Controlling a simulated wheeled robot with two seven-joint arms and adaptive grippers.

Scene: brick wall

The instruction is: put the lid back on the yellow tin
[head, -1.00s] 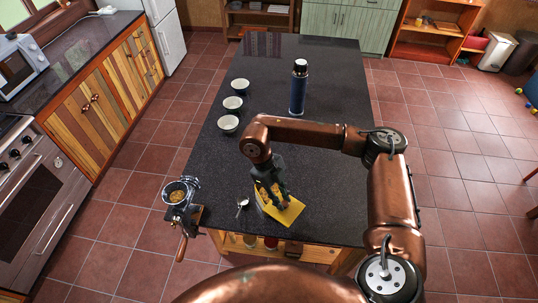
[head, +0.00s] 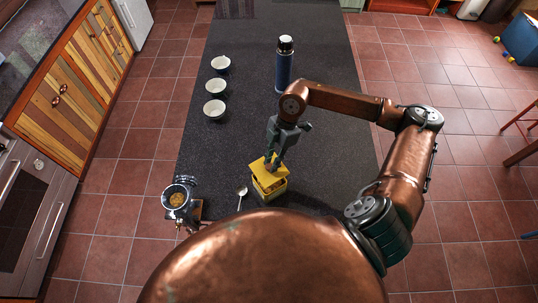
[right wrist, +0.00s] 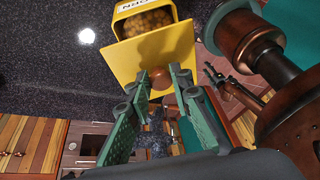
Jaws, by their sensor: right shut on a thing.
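The yellow tin (head: 271,188) stands near the front edge of the dark counter. In the right wrist view the tin (right wrist: 128,12) is uncovered, with brownish round pieces inside. The square yellow lid (head: 259,167) is tilted above the tin in the head view. My right gripper (head: 273,162) is shut on the lid's brown round knob (right wrist: 162,80). In the right wrist view the lid (right wrist: 150,55) overlaps the near side of the tin; whether they touch I cannot tell.
A spoon (head: 241,195) lies left of the tin. A hand grinder (head: 178,198) is at the counter's left front edge. Several white bowls (head: 215,86) stand in a row farther back on the left. A blue bottle (head: 284,66) stands behind my arm. The counter's middle is clear.

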